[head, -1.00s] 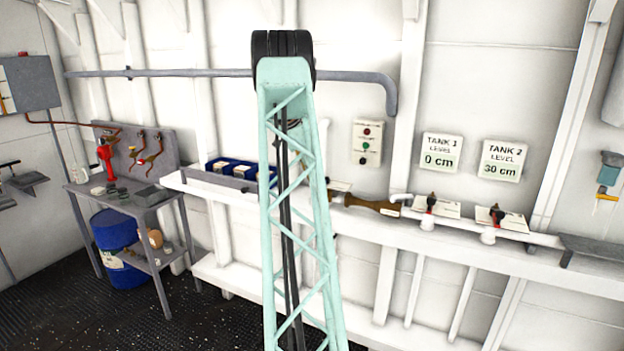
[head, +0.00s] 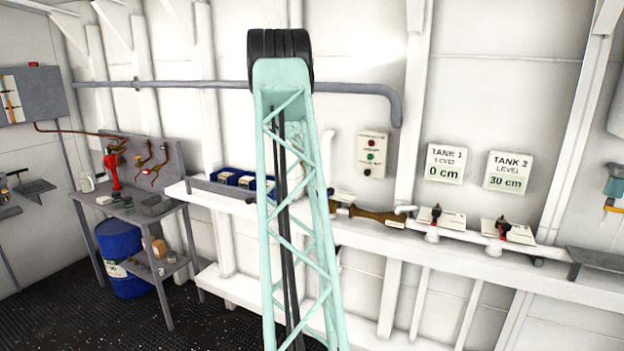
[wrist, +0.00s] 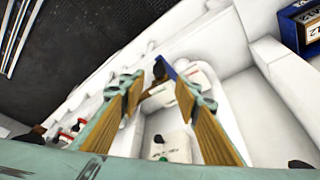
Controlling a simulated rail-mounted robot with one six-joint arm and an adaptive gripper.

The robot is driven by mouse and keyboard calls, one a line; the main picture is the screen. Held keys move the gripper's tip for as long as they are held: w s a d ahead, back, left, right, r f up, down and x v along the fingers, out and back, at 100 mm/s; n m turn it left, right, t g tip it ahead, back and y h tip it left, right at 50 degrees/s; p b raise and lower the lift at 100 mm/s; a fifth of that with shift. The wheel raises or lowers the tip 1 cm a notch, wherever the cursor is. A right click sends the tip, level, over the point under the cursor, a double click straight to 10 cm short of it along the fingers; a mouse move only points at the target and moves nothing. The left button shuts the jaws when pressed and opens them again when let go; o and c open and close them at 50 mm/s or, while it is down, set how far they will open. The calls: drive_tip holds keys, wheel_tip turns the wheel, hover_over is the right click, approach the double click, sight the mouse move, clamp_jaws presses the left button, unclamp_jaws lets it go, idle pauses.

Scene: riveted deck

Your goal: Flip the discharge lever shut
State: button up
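In the wrist view my gripper (wrist: 160,88) is open, its two yellow-padded fingers spread apart. A small blue bar (wrist: 167,70), perhaps the discharge lever, shows between the fingertips, close to the right one. A dark part and a brown part lie just below it, against white fittings. I cannot tell whether either finger touches the bar. In the head view my arm's lattice link covers this spot, so the lever and my gripper cannot be made out there. The brown pump body (head: 378,216) shows just right of the link.
Two valves with red-and-black handles, one (head: 436,214) under the TANK 1 sign and one (head: 503,228) under TANK 2, sit on the white shelf. The signs read 0 cm and 30 cm. A button box (head: 372,155) hangs above the pump. Blue bins (head: 228,177) stand left of my arm.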

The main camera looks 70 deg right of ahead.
drive_tip(key=shift+v, duration=1.25)
